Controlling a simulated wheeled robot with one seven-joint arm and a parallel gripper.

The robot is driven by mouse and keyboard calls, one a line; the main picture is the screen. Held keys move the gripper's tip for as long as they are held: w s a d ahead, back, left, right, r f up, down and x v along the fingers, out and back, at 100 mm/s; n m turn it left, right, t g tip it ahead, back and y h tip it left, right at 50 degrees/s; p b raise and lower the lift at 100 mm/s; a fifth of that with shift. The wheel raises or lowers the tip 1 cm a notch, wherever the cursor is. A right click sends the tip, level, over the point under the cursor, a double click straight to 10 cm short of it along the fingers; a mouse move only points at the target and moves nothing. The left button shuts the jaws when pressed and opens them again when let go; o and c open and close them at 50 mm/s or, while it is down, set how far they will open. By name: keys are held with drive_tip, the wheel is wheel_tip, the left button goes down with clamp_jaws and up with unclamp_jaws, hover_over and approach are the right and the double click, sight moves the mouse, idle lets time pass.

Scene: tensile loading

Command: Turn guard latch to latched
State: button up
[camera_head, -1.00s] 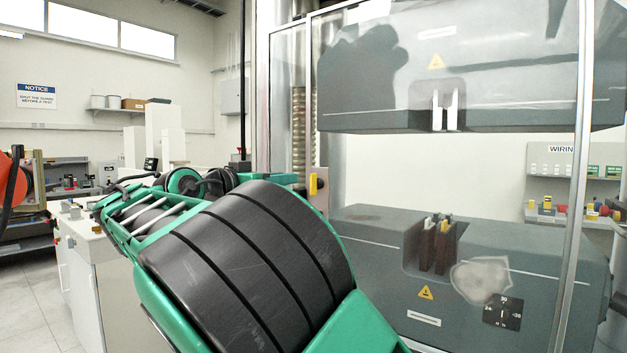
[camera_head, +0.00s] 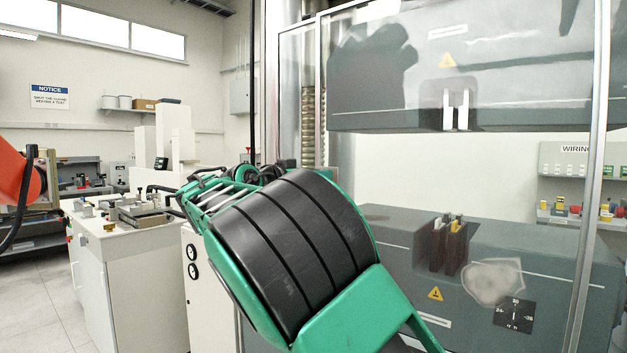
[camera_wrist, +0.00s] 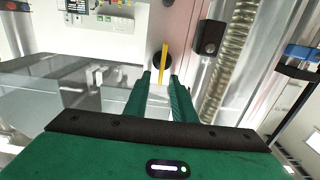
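The guard latch shows in the wrist view as a thin yellow lever (camera_wrist: 164,62) in front of a round black hub (camera_wrist: 156,58), on a pinkish-grey upright. The lever stands nearly upright in that picture. My gripper (camera_wrist: 160,78) is open, with its two green fingers pointing at the latch. The lever's lower end appears between the fingertips, with a gap on both sides; I cannot tell how deep it sits between them. In the head view my arm hides the latch. The clear guard panel (camera_head: 400,170) stands in front of the testing machine.
The machine's upper grey block (camera_head: 390,90) and lower grey block (camera_head: 560,265) stand behind the guard. In the wrist view, a black block (camera_wrist: 209,37) is fixed right of the latch, near a ribbed column (camera_wrist: 228,70). A white bench (camera_head: 130,270) stands at left.

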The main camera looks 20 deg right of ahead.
clamp_jaws()
drive_tip(key=shift+a, duration=0.15)
drive_tip(key=shift+n, duration=0.3)
drive_tip(key=shift+w+a+f+n, duration=0.25)
drive_tip(key=shift+w+f+n, duration=0.2)
drive_tip(key=shift+n, duration=2.45)
drive_tip(key=shift+w+a+f+n, duration=0.3)
drive_tip(key=shift+f+n, duration=0.2)
drive_tip(key=shift+n, duration=2.4)
drive_tip(key=shift+w+a+f+n, duration=0.25)
drive_tip(key=shift+w+f+n, duration=0.2)
drive_tip(key=shift+n, duration=2.45)
drive_tip(key=shift+f, duration=0.1)
